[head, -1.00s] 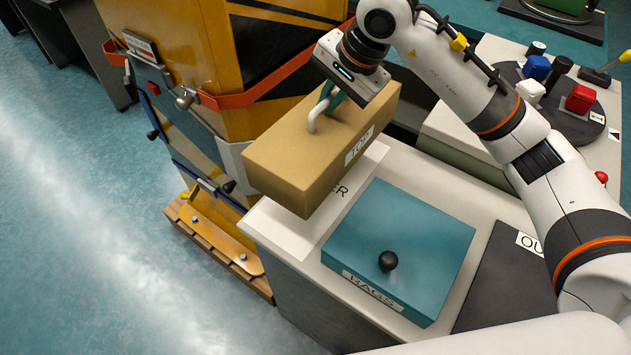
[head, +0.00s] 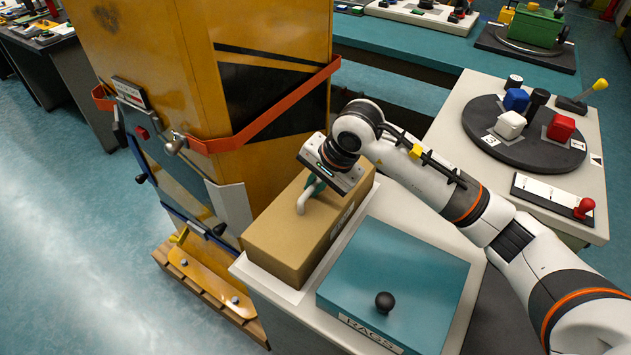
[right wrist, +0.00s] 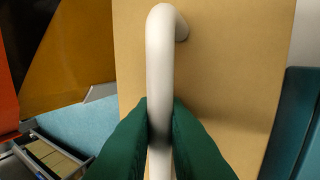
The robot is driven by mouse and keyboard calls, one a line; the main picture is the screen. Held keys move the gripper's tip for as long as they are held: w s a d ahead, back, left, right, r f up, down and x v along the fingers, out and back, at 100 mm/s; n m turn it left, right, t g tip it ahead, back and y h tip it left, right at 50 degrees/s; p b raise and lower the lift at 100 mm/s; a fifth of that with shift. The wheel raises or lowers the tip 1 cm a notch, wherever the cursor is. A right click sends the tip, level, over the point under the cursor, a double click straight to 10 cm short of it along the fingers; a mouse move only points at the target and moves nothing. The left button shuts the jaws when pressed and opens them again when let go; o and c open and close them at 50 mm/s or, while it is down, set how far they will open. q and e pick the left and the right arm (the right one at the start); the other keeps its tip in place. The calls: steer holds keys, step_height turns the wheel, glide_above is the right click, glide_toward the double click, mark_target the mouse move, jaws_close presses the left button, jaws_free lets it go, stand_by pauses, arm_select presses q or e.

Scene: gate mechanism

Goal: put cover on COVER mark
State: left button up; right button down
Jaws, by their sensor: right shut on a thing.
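The tan box-shaped cover (head: 286,240) sits at the back left of the white bench top, over the white sheet with the COVER mark (head: 282,288), whose lettering is now hidden. I cannot tell whether it rests fully on the sheet. My right gripper (head: 311,190) is shut on the cover's pale curved handle (head: 303,202). In the right wrist view, the green fingers (right wrist: 160,135) close on both sides of the handle (right wrist: 160,60), with the tan top (right wrist: 235,70) beneath. My left gripper is not in view.
A teal box marked RAGS (head: 395,275) with a black knob stands close to the right of the cover. A yellow machine cabinet (head: 270,75) with an orange rail rises behind left. A dark turntable (head: 525,140) with coloured blocks stands at the right.

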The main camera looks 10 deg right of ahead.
steer(key=shift+f, duration=0.1)
steer(key=c, duration=1.5)
jaws_free()
steer(key=shift+o, duration=0.2)
steer(key=b+v, duration=0.1)
steer(key=v, duration=1.1)
